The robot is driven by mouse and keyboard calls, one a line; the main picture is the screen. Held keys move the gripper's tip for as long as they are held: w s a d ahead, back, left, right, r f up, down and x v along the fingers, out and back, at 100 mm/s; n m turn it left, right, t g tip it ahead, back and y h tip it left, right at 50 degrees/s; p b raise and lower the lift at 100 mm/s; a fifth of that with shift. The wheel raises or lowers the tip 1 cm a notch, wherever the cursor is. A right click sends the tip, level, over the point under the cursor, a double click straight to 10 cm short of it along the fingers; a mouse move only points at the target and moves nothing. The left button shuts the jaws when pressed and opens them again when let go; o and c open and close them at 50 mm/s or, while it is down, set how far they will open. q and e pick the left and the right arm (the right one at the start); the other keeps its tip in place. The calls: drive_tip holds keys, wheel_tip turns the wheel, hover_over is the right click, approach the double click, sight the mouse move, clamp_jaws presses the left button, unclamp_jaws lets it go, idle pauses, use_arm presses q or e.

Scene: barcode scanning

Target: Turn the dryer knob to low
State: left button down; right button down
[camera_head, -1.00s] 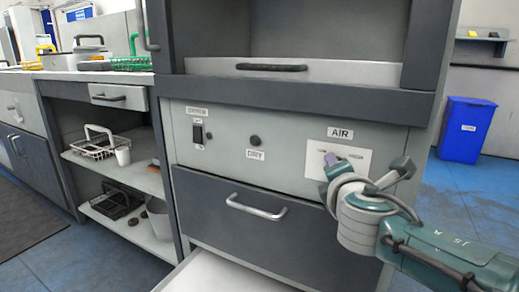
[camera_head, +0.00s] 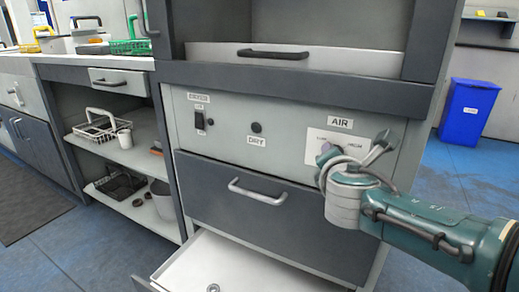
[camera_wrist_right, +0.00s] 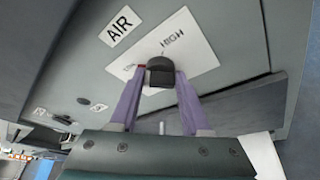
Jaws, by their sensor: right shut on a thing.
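The dryer knob (camera_wrist_right: 160,72) is dark and sits on a white plate (camera_wrist_right: 196,50) marked HIGH, under the AIR label. In the right wrist view my right gripper (camera_wrist_right: 160,80) has its two purple fingers shut on the sides of the knob. In the head view the right gripper (camera_head: 326,158) is at the white plate (camera_head: 315,136) on the grey panel, and my wrist hides the knob. The other word on the plate is partly covered, and I cannot read where the knob points. My left gripper is not in view.
A rocker switch (camera_head: 199,121) and a small DRY knob (camera_head: 256,128) are on the same panel. Below is a closed dark drawer (camera_head: 270,215), and under it a pulled-out white drawer (camera_head: 240,268). A blue bin (camera_head: 468,110) stands at the right.

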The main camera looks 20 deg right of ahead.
drive_tip(key=shift+c, duration=1.9)
unclamp_jaws()
drive_tip(key=p+v, duration=0.5)
drive_tip(key=v, duration=0.5)
